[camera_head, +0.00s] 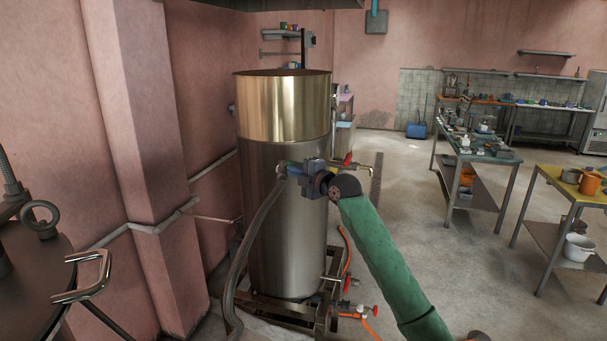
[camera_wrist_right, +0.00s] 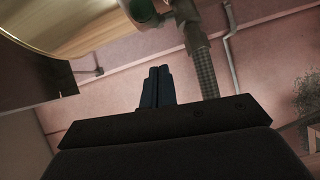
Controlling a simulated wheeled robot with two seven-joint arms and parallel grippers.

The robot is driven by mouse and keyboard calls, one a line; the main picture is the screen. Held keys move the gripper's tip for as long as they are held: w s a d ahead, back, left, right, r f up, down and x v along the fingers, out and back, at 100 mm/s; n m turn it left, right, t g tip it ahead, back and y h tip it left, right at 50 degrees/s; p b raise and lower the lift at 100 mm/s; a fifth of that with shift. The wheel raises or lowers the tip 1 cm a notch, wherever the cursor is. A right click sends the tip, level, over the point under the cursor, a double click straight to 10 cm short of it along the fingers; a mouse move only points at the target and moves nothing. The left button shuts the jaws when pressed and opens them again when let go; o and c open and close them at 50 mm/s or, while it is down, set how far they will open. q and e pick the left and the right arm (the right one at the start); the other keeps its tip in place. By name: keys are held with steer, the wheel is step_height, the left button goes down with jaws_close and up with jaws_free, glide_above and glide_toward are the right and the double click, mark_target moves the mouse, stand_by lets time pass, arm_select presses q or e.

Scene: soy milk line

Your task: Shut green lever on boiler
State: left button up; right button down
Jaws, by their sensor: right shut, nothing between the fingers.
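The boiler (camera_head: 285,220) is a tall steel cylinder with a brassy upper band, upright in the middle of the head view. A small green part (camera_head: 293,167), seemingly the lever, shows high on its front beside the top of a grey hose (camera_head: 262,225). My right gripper (camera_head: 303,184) is at that fitting, partly covering it; contact cannot be told. In the right wrist view its fingers (camera_wrist_right: 158,86) are shut together and empty. A green piece (camera_wrist_right: 140,9) and the braided hose (camera_wrist_right: 205,70) show just beyond them. My left gripper is not in view.
Red-handled valves (camera_head: 347,160) are on the boiler's right side, with others near its base. A dark vessel with a metal handle (camera_head: 85,275) stands at near left. A pink wall pillar (camera_head: 150,150) is behind. Tables (camera_head: 480,150) stand at right; the floor between is clear.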

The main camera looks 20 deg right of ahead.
mark_target(296, 165)
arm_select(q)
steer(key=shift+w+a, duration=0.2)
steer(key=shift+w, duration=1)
arm_select(e)
steer(key=w+d, duration=0.2)
steer(key=d, duration=0.1)
steer(key=shift+w+f, duration=0.15)
steer(key=shift+f, duration=0.2)
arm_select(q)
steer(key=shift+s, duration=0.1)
